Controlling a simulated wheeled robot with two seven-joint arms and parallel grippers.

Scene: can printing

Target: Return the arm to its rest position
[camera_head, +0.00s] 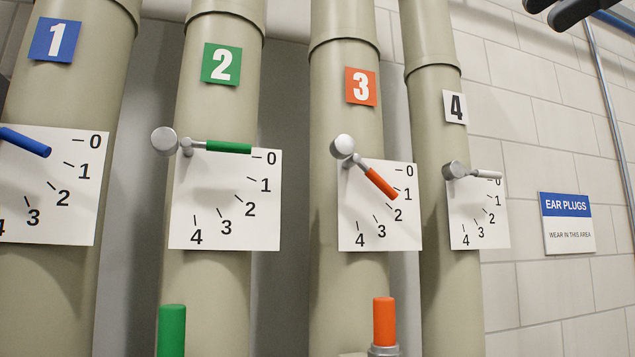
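My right gripper (546,12) shows only as two dark fingertips at the top right edge. They look a little apart, with nothing seen between them. The rest of that arm is out of frame, and my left gripper is not in view. The fingertips are well clear of the valve levers. The orange lever (381,183) on pipe 3 slants down right, its end near marks 1 and 2. The green lever (228,147) on pipe 2 lies nearly level near 0. The light lever (487,174) on pipe 4 also lies near 0.
The blue lever (27,142) on pipe 1 is cut by the left edge. A green upright handle (171,329) and an orange one (384,321) stand at the bottom. An ear plugs sign (568,223) hangs on the block wall (520,110); a thin conduit (609,107) runs at right.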

